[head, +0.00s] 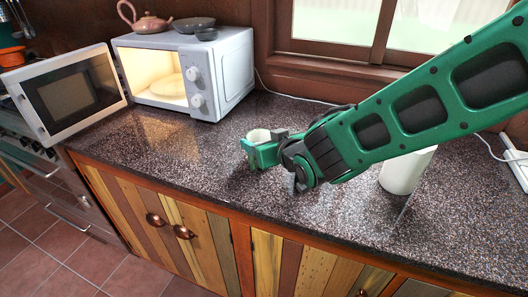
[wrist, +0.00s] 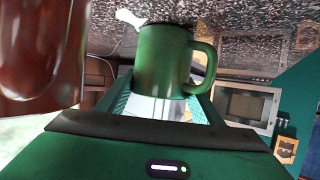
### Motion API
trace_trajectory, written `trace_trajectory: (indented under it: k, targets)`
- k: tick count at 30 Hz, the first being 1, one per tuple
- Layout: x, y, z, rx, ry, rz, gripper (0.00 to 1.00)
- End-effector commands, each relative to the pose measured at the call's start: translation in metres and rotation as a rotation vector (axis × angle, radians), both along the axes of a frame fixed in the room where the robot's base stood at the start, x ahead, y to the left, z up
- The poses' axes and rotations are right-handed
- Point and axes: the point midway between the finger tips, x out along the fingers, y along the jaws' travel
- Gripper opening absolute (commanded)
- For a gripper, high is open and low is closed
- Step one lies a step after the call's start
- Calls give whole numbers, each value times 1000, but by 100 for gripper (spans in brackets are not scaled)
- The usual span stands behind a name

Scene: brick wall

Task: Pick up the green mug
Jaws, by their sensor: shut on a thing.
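The green mug (wrist: 165,60) fills the middle of the wrist view, with its handle on the right side. It sits between the two fingers of my gripper (wrist: 160,105), which is shut on it. In the head view my green gripper (head: 268,152) is over the middle of the counter. The mug's pale inside (head: 258,136) shows there just behind the fingers, and the arm's end hides part of it. I cannot tell whether the mug touches the counter.
The dark speckled counter (head: 215,160) is clear around the gripper. An open microwave (head: 222,70) stands at the back left, with a teapot (head: 145,20) and bowls on top. A white container (head: 405,172) stands at right, partly behind my arm. A blurred reddish-brown object (wrist: 40,50) shows close in the wrist view.

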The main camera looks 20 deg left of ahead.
Motion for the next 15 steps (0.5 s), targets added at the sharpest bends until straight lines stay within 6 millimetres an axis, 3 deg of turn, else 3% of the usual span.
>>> trace_trajectory:
  k: [15]
  targets:
    - [1,-1,10,2,-1,-2,25]
